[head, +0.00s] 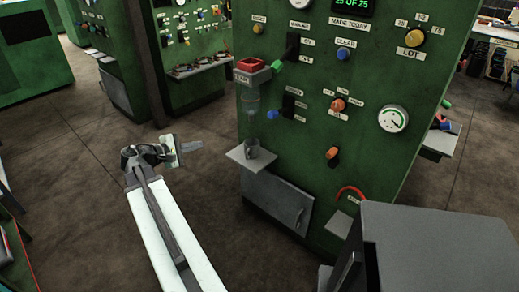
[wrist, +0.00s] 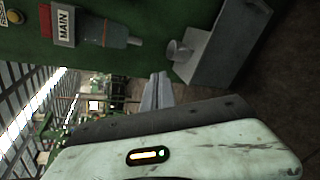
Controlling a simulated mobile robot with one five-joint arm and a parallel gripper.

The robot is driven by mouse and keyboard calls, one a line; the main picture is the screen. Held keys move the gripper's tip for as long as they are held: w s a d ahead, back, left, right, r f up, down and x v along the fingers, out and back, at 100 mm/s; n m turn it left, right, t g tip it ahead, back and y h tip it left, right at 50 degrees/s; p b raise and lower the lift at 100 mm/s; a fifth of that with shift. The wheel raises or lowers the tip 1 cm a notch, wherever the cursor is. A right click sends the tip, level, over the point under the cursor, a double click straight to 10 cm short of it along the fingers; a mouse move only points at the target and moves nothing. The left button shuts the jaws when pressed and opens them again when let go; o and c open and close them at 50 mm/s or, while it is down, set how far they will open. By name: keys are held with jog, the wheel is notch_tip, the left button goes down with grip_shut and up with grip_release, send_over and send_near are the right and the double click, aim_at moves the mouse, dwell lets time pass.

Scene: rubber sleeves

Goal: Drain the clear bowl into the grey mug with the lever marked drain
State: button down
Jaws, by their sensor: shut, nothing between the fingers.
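The clear bowl (head: 250,103) hangs under a small grey box with a red top on the green machine's front; it also shows in the wrist view (wrist: 114,36). The grey mug (head: 252,147) stands on a small shelf below the bowl, and in the wrist view (wrist: 179,50). A blue-tipped lever (head: 272,114) sits just right of the bowl; its label is too small to read, so I cannot tell which lever is marked drain. My gripper (head: 200,146) is shut and empty, left of the mug and apart from it. It shows shut in the wrist view (wrist: 157,88).
The shelf (head: 238,155) juts out from the machine. A green-tipped lever (head: 277,65) is above the bowl. Orange knobs (head: 332,153) and a dial (head: 393,119) are to the right. A grey cabinet (head: 415,250) stands at lower right. Floor left of the shelf is clear.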

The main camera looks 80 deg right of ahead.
aim_at(279, 112)
jog(key=s+d+r+g+h, duration=0.1)
jog(key=s+d+r+g, duration=0.1)
jog(key=s+d, duration=0.5)
jog(key=s+d+r+n+g, duration=0.1)
jog(key=s+d, duration=0.6)
jog(key=s, duration=0.7)
notch_tip(279, 112, up, 2)
jog(key=shift+s+d+g+h, duration=0.25)
jog(key=shift+d+g+h, duration=0.15)
jog(key=shift+g, duration=0.5)
